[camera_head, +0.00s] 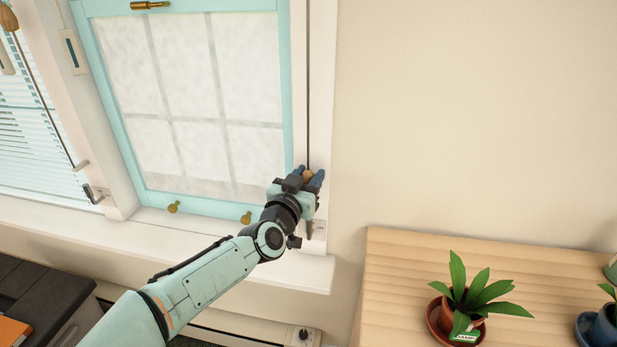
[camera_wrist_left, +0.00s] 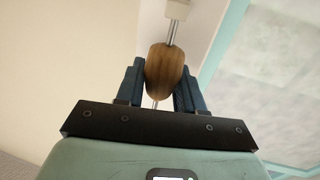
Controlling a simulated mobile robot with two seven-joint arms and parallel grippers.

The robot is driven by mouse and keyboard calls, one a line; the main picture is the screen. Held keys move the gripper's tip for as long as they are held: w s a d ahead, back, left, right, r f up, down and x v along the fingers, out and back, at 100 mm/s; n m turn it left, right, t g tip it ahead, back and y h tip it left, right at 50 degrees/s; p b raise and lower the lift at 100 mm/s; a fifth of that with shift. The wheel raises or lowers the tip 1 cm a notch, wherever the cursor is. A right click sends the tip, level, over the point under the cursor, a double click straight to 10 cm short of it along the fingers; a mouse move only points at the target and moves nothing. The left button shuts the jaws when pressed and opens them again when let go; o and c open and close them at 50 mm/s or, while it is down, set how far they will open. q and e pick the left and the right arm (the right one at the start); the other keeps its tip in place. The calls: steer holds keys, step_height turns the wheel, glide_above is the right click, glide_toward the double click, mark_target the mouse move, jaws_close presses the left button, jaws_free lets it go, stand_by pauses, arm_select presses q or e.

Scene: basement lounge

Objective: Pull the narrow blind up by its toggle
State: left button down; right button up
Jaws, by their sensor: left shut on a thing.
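My left gripper (camera_head: 307,177) is at the lower right of the teal window, shut on a wooden toggle (camera_head: 308,173). A thin dark cord runs up from the toggle along the white frame. In the left wrist view the brown, barrel-shaped toggle (camera_wrist_left: 166,70) sits between the two blue fingers, with a metal rod above and below it. A pale, translucent panel with grid-like shadows (camera_head: 180,80) fills the teal frame (camera_head: 286,100); I cannot tell whether it is the narrow blind. My right gripper is not in view.
A slatted blind (camera_head: 30,150) hangs at far left, with another wooden toggle (camera_head: 8,19) on a cord. The white sill (camera_head: 300,268) lies under my left arm. A wooden surface (camera_head: 400,270) at right holds a potted plant (camera_head: 470,298). The wall right of the window is bare.

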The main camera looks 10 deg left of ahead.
arm_select(q)
steer(key=shift+f, duration=0.5)
steer(key=c, duration=0.9)
jaws_free()
steer(key=shift+o, duration=0.7)
steer(key=shift+r, duration=0.15)
steer(key=shift+r, duration=0.1)
steer(key=shift+s+a, duration=0.15)
steer(key=shift+s, duration=0.45)
steer(key=s+a, duration=0.2)
steer(key=s, duration=1)
steer(key=shift+a, duration=0.15)
